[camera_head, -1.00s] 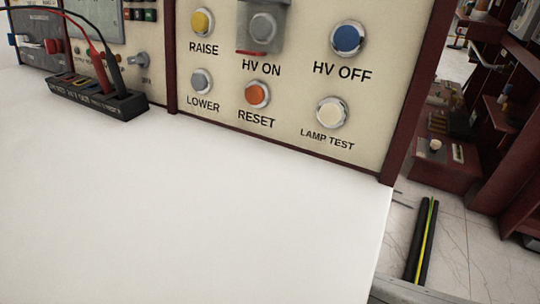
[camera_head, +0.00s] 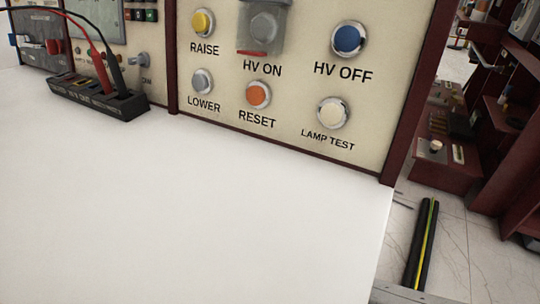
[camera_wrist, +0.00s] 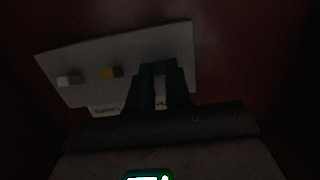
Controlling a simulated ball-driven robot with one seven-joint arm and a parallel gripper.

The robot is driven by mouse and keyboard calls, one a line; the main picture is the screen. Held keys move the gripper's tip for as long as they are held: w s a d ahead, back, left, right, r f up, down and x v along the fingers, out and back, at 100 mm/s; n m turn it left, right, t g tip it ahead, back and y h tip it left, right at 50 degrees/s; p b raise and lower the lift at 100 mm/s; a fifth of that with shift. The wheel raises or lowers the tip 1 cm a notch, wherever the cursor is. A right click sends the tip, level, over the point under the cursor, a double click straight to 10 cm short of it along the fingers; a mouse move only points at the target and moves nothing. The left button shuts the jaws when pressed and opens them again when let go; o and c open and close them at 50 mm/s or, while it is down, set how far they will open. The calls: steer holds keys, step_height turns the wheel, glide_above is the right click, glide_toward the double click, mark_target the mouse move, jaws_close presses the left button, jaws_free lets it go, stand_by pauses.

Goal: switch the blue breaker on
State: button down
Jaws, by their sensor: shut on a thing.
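In the dark wrist view, a pale grey panel plate (camera_wrist: 85,55) is mounted on a dark red surface. It carries a small white switch (camera_wrist: 69,80) and a small yellow switch (camera_wrist: 111,72) in a row. My gripper (camera_wrist: 161,70) is at the plate, right of the yellow switch. Its dark fingers are close together, shut on a small part in line with that row. The fingers hide most of this part, and its blue colour does not show. The head view does not show my gripper or this plate.
In the head view, a cream panel (camera_head: 290,110) with several push buttons stands behind a white tabletop (camera_head: 190,210). A black socket block (camera_head: 98,98) with red and black leads is at left. Dark red shelving (camera_head: 510,150) is at right.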

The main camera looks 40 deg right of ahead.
steer(key=y, duration=0.1)
steer(key=r+g+y, duration=0.1)
steer(key=shift+s+d+r+y+p, duration=0.15)
steer(key=shift+r+y+p, duration=0.1)
steer(key=shift+y+p, duration=0.15)
stand_by(0.4)
steer(key=c, duration=1)
jaws_free()
steer(key=shift+c, duration=0.2)
